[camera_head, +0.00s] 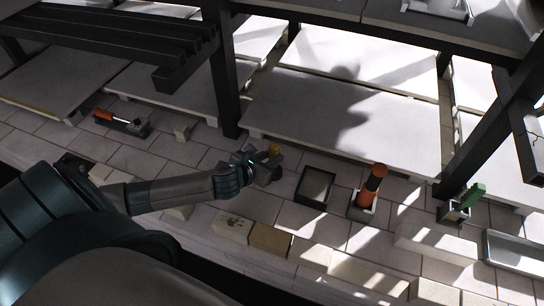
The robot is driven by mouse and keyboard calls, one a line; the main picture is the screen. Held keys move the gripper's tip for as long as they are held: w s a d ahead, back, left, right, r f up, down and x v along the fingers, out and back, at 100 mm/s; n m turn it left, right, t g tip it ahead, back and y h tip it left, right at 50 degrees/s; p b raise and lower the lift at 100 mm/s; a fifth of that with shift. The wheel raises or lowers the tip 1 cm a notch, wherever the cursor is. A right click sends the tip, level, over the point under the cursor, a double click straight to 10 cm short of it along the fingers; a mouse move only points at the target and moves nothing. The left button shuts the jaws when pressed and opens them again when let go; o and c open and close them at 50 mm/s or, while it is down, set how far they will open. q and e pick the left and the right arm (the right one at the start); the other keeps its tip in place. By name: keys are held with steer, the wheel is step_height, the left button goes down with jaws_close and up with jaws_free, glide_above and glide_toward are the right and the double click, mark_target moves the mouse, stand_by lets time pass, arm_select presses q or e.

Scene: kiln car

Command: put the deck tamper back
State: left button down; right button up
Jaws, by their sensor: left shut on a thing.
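My left gripper (268,170) is near the middle of the view, at the end of my arm coming in from the left. A square dark-rimmed tray (301,196) lies just right of the gripper and looks empty. My right gripper does not show.
A green-handled tool (472,194) stands farther right. An orange-handled tool (104,115) lies at the left. Pale bricks (270,240) line the front. A dark post (224,90) rises behind the gripper.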

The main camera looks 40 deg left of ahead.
arm_select(q)
steer(key=shift+f, duration=0.35)
stand_by(0.4)
steer(key=c, duration=1.4)
jaws_free()
steer(key=shift+s+r, duration=0.1)
steer(key=shift+s, duration=0.15)
steer(key=p+v, duration=0.5)
steer(key=v, duration=0.2)
steer(key=shift+s+r, duration=0.15)
steer(key=shift+s, duration=0.05)
stand_by(0.6)
steer(key=shift+s, duration=0.15)
steer(key=b+v, duration=0.1)
steer(key=v, duration=1.6)
stand_by(1.1)
